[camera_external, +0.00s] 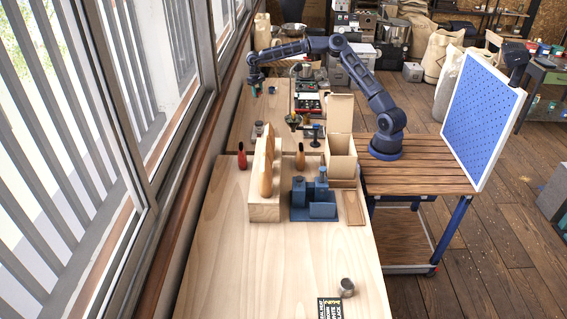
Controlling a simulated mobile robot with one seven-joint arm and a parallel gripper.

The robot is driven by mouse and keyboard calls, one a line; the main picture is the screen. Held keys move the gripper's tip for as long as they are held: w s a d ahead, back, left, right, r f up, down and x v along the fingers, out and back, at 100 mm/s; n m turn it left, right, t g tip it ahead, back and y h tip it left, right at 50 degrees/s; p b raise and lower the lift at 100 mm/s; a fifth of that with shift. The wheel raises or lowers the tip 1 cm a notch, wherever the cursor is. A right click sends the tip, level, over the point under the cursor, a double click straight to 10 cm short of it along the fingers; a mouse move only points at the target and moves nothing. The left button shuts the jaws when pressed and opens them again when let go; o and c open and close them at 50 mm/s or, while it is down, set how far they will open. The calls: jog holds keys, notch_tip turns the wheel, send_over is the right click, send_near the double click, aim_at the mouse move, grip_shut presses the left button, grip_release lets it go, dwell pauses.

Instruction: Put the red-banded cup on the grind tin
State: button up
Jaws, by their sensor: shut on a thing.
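My gripper (254,90) hangs over the far end of the long wooden table, at the left near the window side. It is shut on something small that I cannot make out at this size. A small pale and reddish jar-like thing (258,128) stands on the table nearer than my gripper. I cannot tell whether it is the red-banded cup, the grind tin or both. A small grey metal cup or tin (347,288) stands alone at the near end of the table, with no red band that I can make out.
A dark printed card (329,308) lies near the front. The near left tabletop is clear.

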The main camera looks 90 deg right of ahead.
aim_at(260, 123)
notch_tip(260, 123, down, 19)
jog(key=shift+r, duration=0.15)
dwell(0.5)
jog(key=o, duration=0.9)
jog(key=shift+o, duration=0.2)
notch_tip(260, 123, up, 12)
jog(key=w, duration=0.1)
jog(key=shift+d, duration=0.45)
